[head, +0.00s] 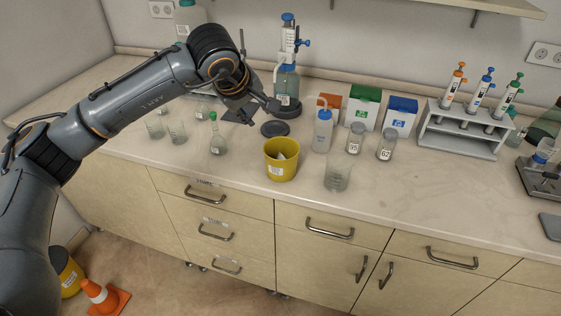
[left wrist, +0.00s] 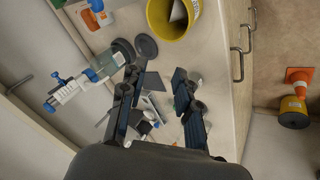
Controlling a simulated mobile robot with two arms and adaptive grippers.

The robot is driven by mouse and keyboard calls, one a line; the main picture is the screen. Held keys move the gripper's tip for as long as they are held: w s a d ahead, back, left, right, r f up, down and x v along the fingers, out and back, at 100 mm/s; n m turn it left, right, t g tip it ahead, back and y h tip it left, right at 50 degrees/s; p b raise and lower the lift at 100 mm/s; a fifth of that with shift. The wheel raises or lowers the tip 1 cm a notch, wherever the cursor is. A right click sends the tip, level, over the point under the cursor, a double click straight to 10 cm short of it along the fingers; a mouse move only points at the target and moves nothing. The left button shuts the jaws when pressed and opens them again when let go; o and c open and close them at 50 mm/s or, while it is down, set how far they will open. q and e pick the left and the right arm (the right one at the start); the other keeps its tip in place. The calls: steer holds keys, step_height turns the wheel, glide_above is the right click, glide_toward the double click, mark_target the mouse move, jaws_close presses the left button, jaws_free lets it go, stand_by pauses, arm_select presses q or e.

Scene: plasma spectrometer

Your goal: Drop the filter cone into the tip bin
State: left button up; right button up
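The tip bin (head: 281,172) is a yellow tub with a white label, upright on the counter near its front edge. It also shows at the top of the left wrist view (left wrist: 158,20). A white, pointed piece that looks like the filter cone (left wrist: 178,11) is inside the bin; in the head view only a pale part of it (head: 281,154) shows above the rim. My left gripper (head: 254,112) is behind and left of the bin, above the counter. Its fingers stand apart in the left wrist view (left wrist: 158,75), with nothing held between them. My right gripper is not seen.
A dark round lid (head: 275,129) lies behind the bin. A blue-topped dispenser bottle (head: 287,80) stands behind my left gripper. A wash bottle (head: 322,132), glass beaker (head: 337,174), jars and a pipette rack (head: 463,138) stand to the right. Small glassware (head: 217,143) stands left.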

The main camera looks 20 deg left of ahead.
arm_select(q)
steer(key=v, duration=0.5)
steer(key=shift+s+r, duration=0.1)
steer(key=shift+r, duration=0.05)
